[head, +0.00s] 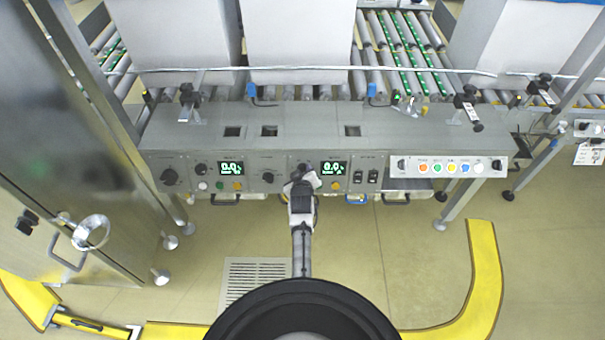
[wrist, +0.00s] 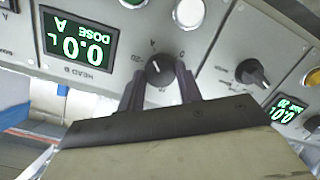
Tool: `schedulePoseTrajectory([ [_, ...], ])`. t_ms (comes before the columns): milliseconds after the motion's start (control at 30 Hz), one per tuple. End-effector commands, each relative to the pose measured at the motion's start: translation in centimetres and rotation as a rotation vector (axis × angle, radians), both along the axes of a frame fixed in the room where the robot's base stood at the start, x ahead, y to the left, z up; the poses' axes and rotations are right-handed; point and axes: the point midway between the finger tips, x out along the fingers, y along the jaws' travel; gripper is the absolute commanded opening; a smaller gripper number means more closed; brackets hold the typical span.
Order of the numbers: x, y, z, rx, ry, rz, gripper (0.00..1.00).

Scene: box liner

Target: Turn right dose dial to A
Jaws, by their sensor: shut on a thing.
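The right dose dial is a small black knob (wrist: 159,71) on the grey panel, seen upside down in the wrist view. My gripper (wrist: 160,80) has one dark finger on each side of the knob and is shut on it. The knob's pale pointer mark seems to point up in the picture, toward the letter A. The display (wrist: 80,42) beside it reads 0.0 and DOSE A. In the head view, my gripper (head: 304,172) covers most of the dial, left of the right-hand display (head: 333,169).
Another black knob (wrist: 252,73) and a second lit display (wrist: 287,109) lie to the right in the wrist view. Several coloured buttons (head: 451,168) sit on the panel's right end. Roller conveyors (head: 405,45) and large pale boxes stand behind. A yellow floor barrier (head: 484,270) curves at right.

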Motion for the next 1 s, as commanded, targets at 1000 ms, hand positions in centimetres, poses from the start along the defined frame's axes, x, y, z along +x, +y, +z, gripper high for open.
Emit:
schedulePoseTrajectory([
  [1000, 0.05, -0.13, 0.06, 0.164, -0.002, -0.058, 0.48],
])
